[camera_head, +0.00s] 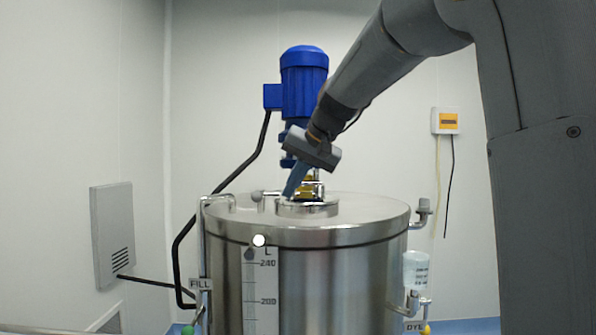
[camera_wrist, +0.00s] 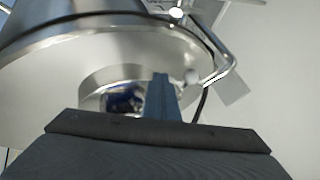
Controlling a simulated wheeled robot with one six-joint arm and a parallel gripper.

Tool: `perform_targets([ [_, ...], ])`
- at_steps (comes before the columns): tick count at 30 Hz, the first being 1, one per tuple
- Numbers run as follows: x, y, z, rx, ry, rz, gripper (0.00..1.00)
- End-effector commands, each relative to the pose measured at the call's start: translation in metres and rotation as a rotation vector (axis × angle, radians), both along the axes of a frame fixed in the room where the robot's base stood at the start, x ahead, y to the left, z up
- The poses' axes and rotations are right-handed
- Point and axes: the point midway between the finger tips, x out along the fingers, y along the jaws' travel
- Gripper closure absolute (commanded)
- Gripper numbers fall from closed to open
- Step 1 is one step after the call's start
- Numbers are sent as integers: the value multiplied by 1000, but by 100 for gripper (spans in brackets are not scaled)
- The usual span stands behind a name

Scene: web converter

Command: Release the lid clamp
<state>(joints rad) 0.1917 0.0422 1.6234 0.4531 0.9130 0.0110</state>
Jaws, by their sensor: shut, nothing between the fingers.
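A steel tank with a round lid (camera_head: 350,208) stands in the middle of the head view. My gripper (camera_head: 289,191) points down over the lid, shut and empty, with its tips in front of the raised steel collar (camera_head: 310,208). A short metal handle with a grey end (camera_head: 257,196) lies just left of the tips. I cannot tell which is the lid clamp. In the wrist view my shut fingers (camera_wrist: 160,82) reach over the lid (camera_wrist: 50,68).
A blue motor (camera_head: 304,80) stands above the lid, close behind my gripper. A bent pipe (camera_head: 204,202) rises at the tank's left, above the FILL label (camera_head: 200,284). A clear cup (camera_head: 416,270) hangs at the right. The right part of the lid is bare.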

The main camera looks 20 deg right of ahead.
Motion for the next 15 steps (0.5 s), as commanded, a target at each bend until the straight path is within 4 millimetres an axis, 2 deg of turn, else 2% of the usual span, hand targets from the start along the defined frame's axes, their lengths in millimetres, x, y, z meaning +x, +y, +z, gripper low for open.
perform_targets([
  [4,16,8,-21,0,3,3,100],
  [9,28,29,-15,-2,0,4,100],
  [15,35,40,-13,-1,-1,0,100],
])
